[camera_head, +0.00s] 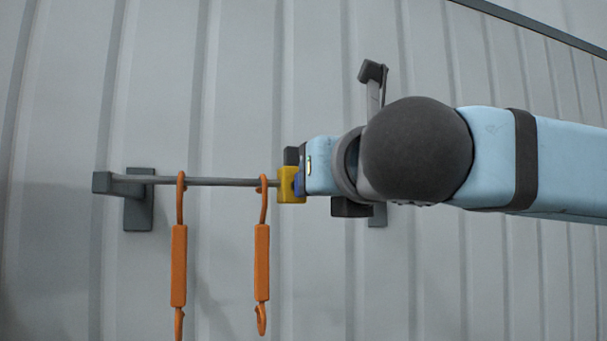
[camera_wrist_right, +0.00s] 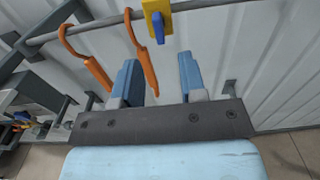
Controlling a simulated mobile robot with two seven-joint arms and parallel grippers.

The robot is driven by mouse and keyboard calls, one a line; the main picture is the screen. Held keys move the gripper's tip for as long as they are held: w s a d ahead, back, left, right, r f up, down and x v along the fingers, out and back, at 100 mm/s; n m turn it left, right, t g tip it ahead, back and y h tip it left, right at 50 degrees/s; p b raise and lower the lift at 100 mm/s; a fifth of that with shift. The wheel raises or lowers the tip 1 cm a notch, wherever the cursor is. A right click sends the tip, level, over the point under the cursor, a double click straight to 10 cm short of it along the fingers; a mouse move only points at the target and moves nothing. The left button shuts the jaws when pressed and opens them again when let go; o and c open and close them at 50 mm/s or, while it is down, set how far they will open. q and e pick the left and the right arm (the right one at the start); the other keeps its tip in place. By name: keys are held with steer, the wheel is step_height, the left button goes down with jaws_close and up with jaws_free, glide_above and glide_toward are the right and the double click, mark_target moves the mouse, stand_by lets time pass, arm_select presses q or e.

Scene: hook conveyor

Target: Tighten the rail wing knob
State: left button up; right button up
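The blue wing knob (camera_wrist_right: 158,27) sits on a yellow block (camera_wrist_right: 154,8) on the grey rail (camera_wrist_right: 100,25) in the right wrist view. In the head view the knob (camera_head: 299,186) shows only as a small blue piece beside the yellow block (camera_head: 287,187), partly hidden by my right arm. My right gripper (camera_wrist_right: 159,63) is open, with two blue fingers apart and nothing held. The knob lies ahead of the gap between the fingertips, apart from them. My left gripper is in neither view.
Two orange hooks, left (camera_head: 179,264) and right (camera_head: 262,262), hang from the rail left of the yellow block. In the wrist view one hook (camera_wrist_right: 145,65) appears close to the left finger; contact is unclear. A grey bracket (camera_head: 139,205) holds the rail's left end against the ribbed wall.

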steer(key=p+x, duration=0.2)
steer(key=x, duration=0.7)
steer(key=shift+s, duration=0.1)
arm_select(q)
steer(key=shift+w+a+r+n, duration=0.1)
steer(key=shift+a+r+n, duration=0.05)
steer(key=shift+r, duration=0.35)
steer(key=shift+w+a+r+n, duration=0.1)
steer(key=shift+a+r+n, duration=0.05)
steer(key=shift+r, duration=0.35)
arm_select(e)
jaws_close()
